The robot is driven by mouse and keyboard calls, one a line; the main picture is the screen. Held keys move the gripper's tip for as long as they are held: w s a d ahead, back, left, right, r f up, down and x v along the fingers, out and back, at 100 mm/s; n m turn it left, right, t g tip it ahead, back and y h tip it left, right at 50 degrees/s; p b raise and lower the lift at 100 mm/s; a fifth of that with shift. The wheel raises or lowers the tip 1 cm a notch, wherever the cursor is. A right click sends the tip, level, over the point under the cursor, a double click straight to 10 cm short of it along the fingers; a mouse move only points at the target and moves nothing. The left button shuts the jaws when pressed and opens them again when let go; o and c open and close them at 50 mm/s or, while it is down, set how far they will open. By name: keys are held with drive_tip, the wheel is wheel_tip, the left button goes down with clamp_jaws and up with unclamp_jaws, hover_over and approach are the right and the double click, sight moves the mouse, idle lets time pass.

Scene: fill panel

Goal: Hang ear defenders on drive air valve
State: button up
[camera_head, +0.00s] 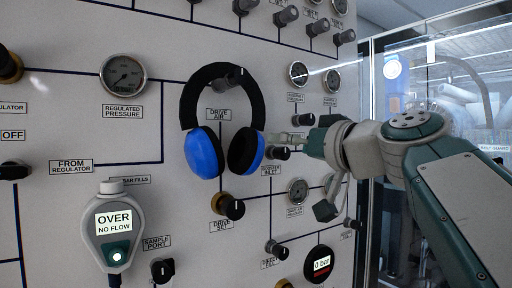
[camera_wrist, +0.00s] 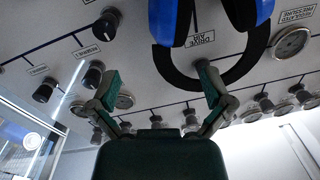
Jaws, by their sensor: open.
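The blue and black ear defenders (camera_head: 207,152) hang against the panel, with the headband at the top and the two blue cups below. The headband loops over the dark knob of the drive air valve (camera_head: 234,78), above the "DRIVE AIR" label. My gripper (camera_head: 290,140) is open and empty, just right of the right cup, in front of the panel. In the wrist view, which looks inverted, my gripper's fingers (camera_wrist: 160,78) are spread. The ear defenders (camera_wrist: 235,75) are at upper right there, with the right finger overlapping the headband; contact cannot be told.
The panel carries several knobs and gauges, including the regulated pressure gauge (camera_head: 123,76) and a booster inlet knob (camera_head: 278,153) close by my gripper. A brass-based knob (camera_head: 229,205) sits below the cups. A handheld meter (camera_head: 115,225) is at lower left. A glass-fronted enclosure (camera_head: 440,75) stands right.

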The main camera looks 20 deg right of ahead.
sight(262, 144)
drive_tip(key=x, duration=1)
drive_tip(key=shift+w+a, duration=0.2)
drive_tip(key=shift+w, duration=0.15)
drive_tip(key=shift+f, duration=0.1)
drive_tip(key=shift+c, duration=0.3)
drive_tip(key=c, duration=1.2)
drive_tip(key=shift+c, duration=0.2)
drive_tip(key=o, duration=1.3)
drive_tip(key=shift+f, duration=0.1)
